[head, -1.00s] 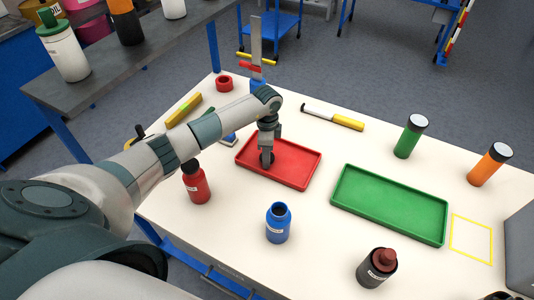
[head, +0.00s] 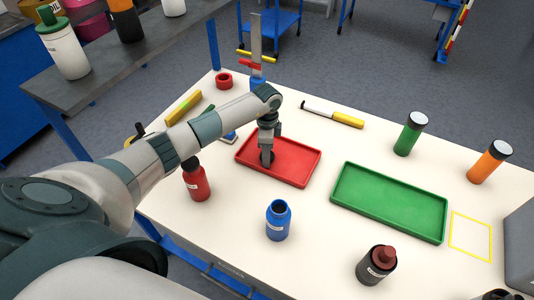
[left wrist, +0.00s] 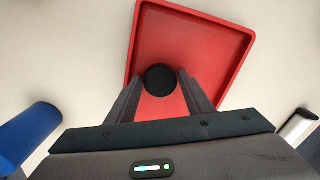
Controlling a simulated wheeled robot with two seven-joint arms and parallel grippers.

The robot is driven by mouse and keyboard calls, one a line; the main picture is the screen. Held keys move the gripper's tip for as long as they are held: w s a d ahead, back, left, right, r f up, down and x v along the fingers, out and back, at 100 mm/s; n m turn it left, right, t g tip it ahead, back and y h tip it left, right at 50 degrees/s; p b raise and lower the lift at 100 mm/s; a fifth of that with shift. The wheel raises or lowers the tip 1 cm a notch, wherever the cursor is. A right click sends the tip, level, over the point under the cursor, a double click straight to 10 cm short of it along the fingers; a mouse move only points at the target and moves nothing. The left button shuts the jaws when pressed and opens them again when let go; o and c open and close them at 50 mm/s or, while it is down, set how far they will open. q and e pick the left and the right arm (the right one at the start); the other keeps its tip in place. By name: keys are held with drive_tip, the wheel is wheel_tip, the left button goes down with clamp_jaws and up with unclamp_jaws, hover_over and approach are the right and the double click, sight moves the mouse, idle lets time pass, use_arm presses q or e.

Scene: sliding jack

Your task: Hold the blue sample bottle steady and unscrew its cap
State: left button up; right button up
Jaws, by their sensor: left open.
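The blue sample bottle (head: 278,221) stands upright on the white table, its dark mouth open with no cap on it. A black round cap (left wrist: 160,79) lies in the red tray (left wrist: 229,57). My left gripper (head: 267,157) is over the red tray (head: 301,179), pointing down. In the left wrist view its open fingers (left wrist: 160,92) straddle the cap, with gaps at the sides. A blue object (left wrist: 28,136) at the left of that view is cut off; I cannot tell which it is. My right gripper is not clearly in view.
A red bottle (head: 197,183) stands below my left forearm. A dark bottle (head: 375,265) stands front right. A green tray (head: 388,203), a green bottle (head: 409,137) and an orange bottle (head: 489,164) are to the right. Bare table lies between the blue bottle and both trays.

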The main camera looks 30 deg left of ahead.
use_arm(q)
wheel_tip(320, 180, up, 12)
drive_tip(key=b, duration=0.2)
drive_tip(key=shift+b, duration=0.35)
idle(0.6)
